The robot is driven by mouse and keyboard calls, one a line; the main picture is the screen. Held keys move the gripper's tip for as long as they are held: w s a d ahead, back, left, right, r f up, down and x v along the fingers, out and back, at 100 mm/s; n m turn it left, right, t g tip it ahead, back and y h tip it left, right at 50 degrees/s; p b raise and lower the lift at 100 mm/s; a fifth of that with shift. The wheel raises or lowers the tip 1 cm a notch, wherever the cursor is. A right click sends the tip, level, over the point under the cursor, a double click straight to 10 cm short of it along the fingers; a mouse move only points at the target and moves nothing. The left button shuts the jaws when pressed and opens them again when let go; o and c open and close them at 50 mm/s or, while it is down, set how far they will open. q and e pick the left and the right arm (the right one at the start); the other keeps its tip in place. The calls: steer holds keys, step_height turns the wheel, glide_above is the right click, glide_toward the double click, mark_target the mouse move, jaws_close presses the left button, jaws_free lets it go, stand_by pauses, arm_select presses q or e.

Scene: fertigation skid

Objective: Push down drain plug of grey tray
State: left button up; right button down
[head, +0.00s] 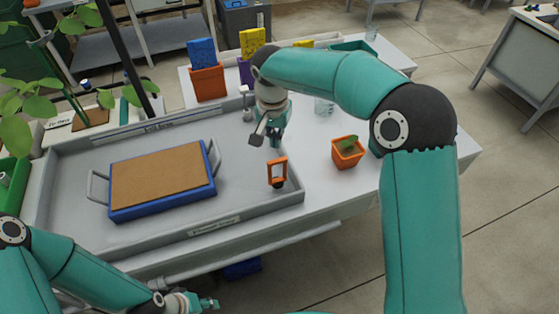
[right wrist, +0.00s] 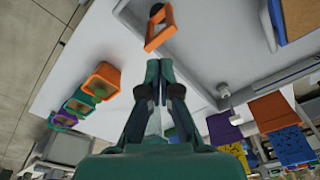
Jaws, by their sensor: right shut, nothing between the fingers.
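The large grey tray (head: 75,170) lies on the white bench. Its drain plug (head: 277,172), an orange square loop handle over a dark round base, stands in the tray's near right corner. The orange loop also shows near the top of the right wrist view (right wrist: 160,30), with the dark part behind it. My right gripper (head: 275,138) is shut and empty, above and behind the plug, apart from it in the head view. Its closed fingertips (right wrist: 160,68) point toward the loop. My left gripper (head: 208,303) is low at the bottom edge, away from the tray; its jaw state is unclear.
A blue tray with a brown top and grey handles (head: 160,180) sits inside the grey tray, left of the plug. An orange pot with a plant (head: 347,152) stands right of the tray. An orange holder with a blue sponge (head: 207,82) stands behind. Tray floor around the plug is clear.

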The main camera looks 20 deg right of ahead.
mark_target(277, 161)
steer(key=shift+f, duration=0.2)
steer(key=shift+w+d+f+b, duration=0.1)
steer(key=shift+w+f+b, duration=0.05)
steer(key=shift+f+b, duration=1.3)
steer(key=shift+w+d+f+b, duration=0.1)
steer(key=shift+f+b, duration=0.8)
steer(key=shift+f, duration=1)
steer(key=shift+f, duration=0.1)
